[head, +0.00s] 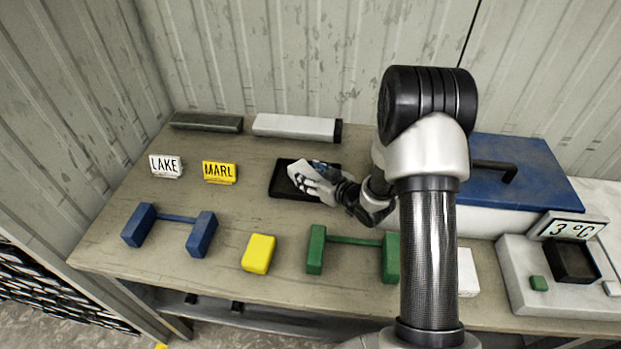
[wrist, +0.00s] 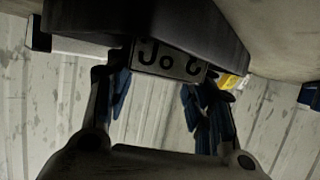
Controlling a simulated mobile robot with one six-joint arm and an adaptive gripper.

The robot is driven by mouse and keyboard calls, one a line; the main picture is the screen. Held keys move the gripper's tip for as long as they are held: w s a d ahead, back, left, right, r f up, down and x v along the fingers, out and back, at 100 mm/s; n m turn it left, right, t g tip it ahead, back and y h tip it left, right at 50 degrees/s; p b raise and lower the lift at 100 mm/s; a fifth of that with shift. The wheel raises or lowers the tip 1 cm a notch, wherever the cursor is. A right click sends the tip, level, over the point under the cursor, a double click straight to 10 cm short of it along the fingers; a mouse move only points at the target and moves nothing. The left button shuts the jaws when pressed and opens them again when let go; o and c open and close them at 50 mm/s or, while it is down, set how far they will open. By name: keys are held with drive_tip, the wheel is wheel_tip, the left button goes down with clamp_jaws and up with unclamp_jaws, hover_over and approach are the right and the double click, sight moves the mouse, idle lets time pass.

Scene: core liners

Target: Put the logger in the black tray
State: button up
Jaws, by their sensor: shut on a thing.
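The black tray (head: 284,190) lies flat on the table near the middle in the head view, partly hidden by my gripper. My gripper (head: 311,178) is over the tray, tilted down to the left, and shut on the logger. The logger (head: 300,170) shows as a small pale flat piece at the gripper's end, mostly covered by the fingers. In the wrist view, a grey face with dark characters, likely the logger (wrist: 170,62), is between the blue fingertips. I cannot tell whether the logger touches the tray.
LAKE (head: 165,166) and MARL (head: 219,172) signs stand left of the tray. Blue (head: 201,233) and green (head: 316,250) cradles and a yellow block (head: 258,254) are in front. A white bar (head: 293,127) lies behind. A blue-lidded box (head: 530,165) and 3 °C unit (head: 520,285) are right.

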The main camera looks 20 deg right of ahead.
drive_tip(key=shift+f, duration=0.15)
drive_tip(key=o, duration=1.1)
drive_tip(key=shift+s+d+r, duration=0.15)
drive_tip(key=shift+s+r, duration=0.15)
drive_tip(key=p+v, duration=0.3)
drive_tip(key=v, duration=0.7)
drive_tip(key=shift+s+d+r, duration=0.1)
drive_tip(key=shift+s+d, duration=0.1)
drive_tip(key=shift+s, duration=0.4)
